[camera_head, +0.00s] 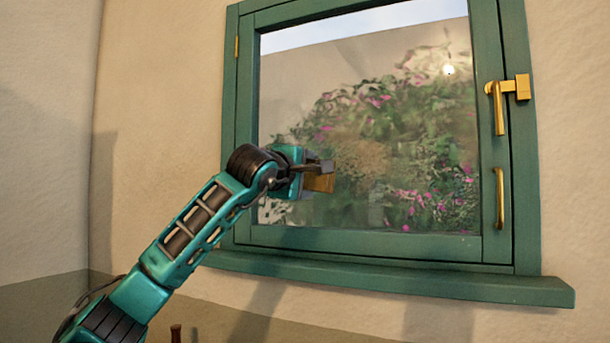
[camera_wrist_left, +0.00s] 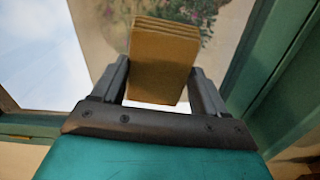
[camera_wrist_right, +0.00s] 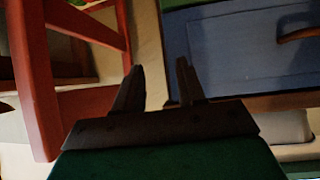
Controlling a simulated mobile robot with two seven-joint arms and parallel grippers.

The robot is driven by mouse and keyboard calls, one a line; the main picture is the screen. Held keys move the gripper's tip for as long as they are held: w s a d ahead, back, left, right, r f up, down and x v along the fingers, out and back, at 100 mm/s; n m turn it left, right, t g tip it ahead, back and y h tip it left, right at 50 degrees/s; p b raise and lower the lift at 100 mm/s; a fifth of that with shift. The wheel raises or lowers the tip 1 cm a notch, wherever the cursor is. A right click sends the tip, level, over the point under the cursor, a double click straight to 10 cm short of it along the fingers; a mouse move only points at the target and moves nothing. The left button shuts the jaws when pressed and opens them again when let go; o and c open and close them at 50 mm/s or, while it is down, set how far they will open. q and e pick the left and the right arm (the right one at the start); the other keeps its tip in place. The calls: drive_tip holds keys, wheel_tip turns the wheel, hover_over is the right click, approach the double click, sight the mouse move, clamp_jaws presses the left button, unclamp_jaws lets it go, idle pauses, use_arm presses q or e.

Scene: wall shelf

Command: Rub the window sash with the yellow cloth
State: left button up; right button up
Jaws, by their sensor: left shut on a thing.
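The window sash (camera_head: 487,130) is a green frame around a glass pane, and it looks closed in its outer frame. My left gripper (camera_head: 318,170) is in front of the lower left part of the pane. It is shut on the yellow cloth (camera_head: 320,183), a folded brownish-yellow pad. In the left wrist view the cloth (camera_wrist_left: 162,62) sits between the two fingers, with its layered edge facing the glass. I cannot tell whether it touches the pane. My right gripper (camera_wrist_right: 155,85) shows only in its own wrist view, with its fingers apart and nothing between them.
A brass latch handle (camera_head: 498,105) and a brass pull (camera_head: 500,198) are on the sash's right side. A green sill (camera_head: 400,280) juts out below. In the right wrist view are a red wooden frame (camera_wrist_right: 35,80) and a blue drawer front (camera_wrist_right: 235,50).

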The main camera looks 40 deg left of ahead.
sight(309, 160)
use_arm(q)
drive_tip(key=shift+x, duration=0.95)
idle(0.3)
drive_tip(key=shift+w+d+r, duration=0.1)
drive_tip(key=shift+w+d, duration=0.7)
drive_tip(key=shift+d, duration=1.75)
drive_tip(key=shift+w+d+f, duration=0.1)
drive_tip(key=shift+w+d, duration=0.75)
drive_tip(key=shift+d, duration=1.7)
drive_tip(key=shift+w+d+r, duration=0.1)
drive_tip(key=shift+w+d, duration=0.7)
drive_tip(key=shift+d, duration=1.7)
drive_tip(key=shift+r, duration=1.55)
drive_tip(key=shift+s+a+f, duration=0.1)
drive_tip(key=shift+s+a, duration=0.7)
drive_tip(key=shift+a, duration=1.75)
drive_tip(key=shift+s+a+r, duration=0.1)
drive_tip(key=shift+s+a, duration=0.75)
drive_tip(key=shift+a, duration=1.7)
drive_tip(key=shift+s+a+f, duration=0.1)
drive_tip(key=shift+s+a, duration=0.7)
drive_tip(key=shift+a, duration=1.8)
drive_tip(key=shift+d+r, duration=0.15)
drive_tip(key=shift+r, duration=1.5)
